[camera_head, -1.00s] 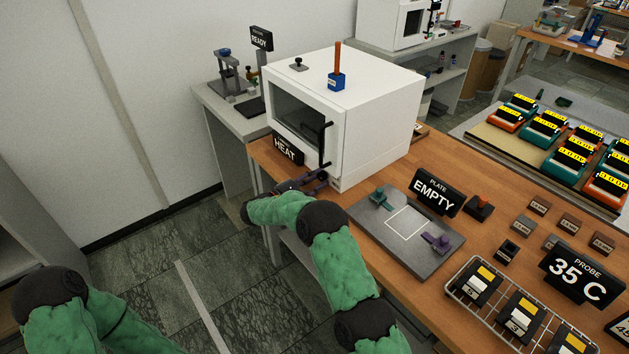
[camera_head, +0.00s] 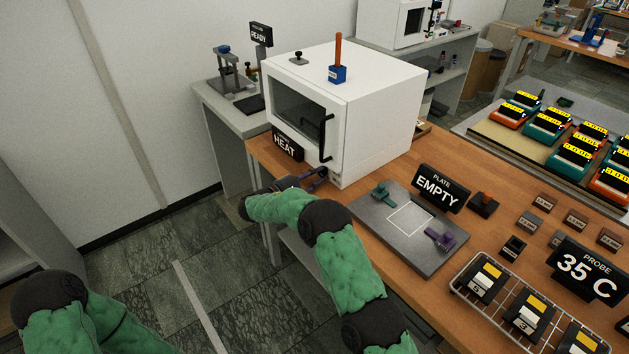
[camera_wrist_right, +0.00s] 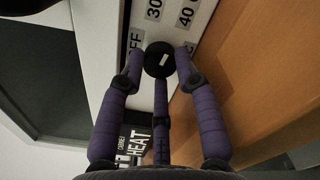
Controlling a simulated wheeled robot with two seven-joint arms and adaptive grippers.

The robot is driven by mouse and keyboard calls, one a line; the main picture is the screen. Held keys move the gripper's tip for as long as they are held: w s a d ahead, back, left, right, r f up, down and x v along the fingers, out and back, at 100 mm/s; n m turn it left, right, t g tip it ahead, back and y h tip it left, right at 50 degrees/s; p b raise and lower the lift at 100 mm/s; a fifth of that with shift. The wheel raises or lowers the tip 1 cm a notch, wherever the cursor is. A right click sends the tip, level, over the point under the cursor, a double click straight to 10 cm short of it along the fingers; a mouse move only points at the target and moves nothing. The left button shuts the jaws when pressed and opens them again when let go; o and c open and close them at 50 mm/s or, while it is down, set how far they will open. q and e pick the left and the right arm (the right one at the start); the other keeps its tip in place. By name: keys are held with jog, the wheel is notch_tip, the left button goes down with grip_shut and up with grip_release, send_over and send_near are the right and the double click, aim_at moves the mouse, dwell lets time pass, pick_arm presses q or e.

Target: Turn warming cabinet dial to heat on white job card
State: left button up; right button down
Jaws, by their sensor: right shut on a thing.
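The white warming cabinet (camera_head: 385,110) stands on the wooden bench, its dark-windowed door shut. Its round black dial (camera_wrist_right: 158,60) shows in the right wrist view, with a short white mark on its face. The printed labels OFF, 30 and 40 (camera_wrist_right: 187,16) surround it; the last is partly cut off. My right gripper (camera_head: 318,176) is at the cabinet's lower front corner; its purple fingers (camera_wrist_right: 160,75) are shut around the dial. They hide part of the panel. I cannot pick out the white job card. My left gripper is out of view.
A black HEAT sign (camera_head: 287,144) stands close left of my right gripper. A grey plate (camera_head: 420,252) with an EMPTY sign (camera_head: 438,188) lies to the right. A wire rack (camera_head: 490,318) and a 35 C sign (camera_head: 583,268) are further right. Floor is free at left.

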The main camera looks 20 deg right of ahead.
jog(key=shift+m+b, duration=1.2)
jog(key=shift+m, duration=0.4)
jog(key=c, duration=1.2)
grip_release()
jog(key=shift+s, duration=0.1)
jog(key=shift+o, duration=0.2)
jog(key=v, duration=1.2)
